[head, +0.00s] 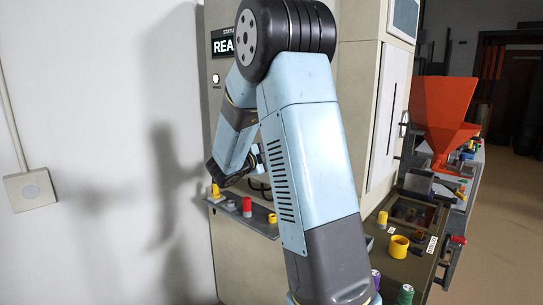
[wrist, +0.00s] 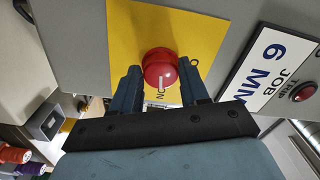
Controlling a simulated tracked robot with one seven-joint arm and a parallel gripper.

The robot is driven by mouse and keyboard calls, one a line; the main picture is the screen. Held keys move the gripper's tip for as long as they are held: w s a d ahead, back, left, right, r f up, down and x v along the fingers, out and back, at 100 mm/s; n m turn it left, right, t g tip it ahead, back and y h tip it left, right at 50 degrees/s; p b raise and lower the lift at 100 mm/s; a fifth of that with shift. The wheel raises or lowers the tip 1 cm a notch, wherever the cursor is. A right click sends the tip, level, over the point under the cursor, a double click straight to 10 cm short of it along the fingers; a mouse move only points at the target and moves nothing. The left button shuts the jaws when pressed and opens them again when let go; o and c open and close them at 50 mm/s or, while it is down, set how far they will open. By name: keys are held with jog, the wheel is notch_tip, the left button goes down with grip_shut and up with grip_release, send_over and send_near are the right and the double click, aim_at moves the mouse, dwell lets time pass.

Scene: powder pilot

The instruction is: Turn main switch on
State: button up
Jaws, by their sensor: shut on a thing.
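The main switch is a round red knob (wrist: 159,68) on a yellow plate (wrist: 125,25) in the wrist view. A white mark on the knob's face points down in the picture, toward lettering that looks like ON. My gripper (wrist: 162,76) has one blue finger on each side of the knob and is shut on it. In the head view my arm stands in front of the machine and hides the switch. The gripper cannot be made out clearly there.
A sign reading JOB 6 MM (wrist: 268,65) and a red TRIP button (wrist: 303,92) are right of the switch in the wrist view. The head view shows a small shelf (head: 240,222) with coloured pieces, an orange hopper (head: 440,115), and a wall box (head: 30,190) at left.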

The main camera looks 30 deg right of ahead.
jog(key=shift+s+f, duration=0.1)
jog(key=shift+f, duration=0.1)
jog(key=o, duration=1)
jog(key=shift+r, duration=0.15)
jog(key=shift+o, duration=0.2)
jog(key=shift+a, duration=0.1)
jog(key=v, duration=1.3)
jog(key=shift+a, duration=0.3)
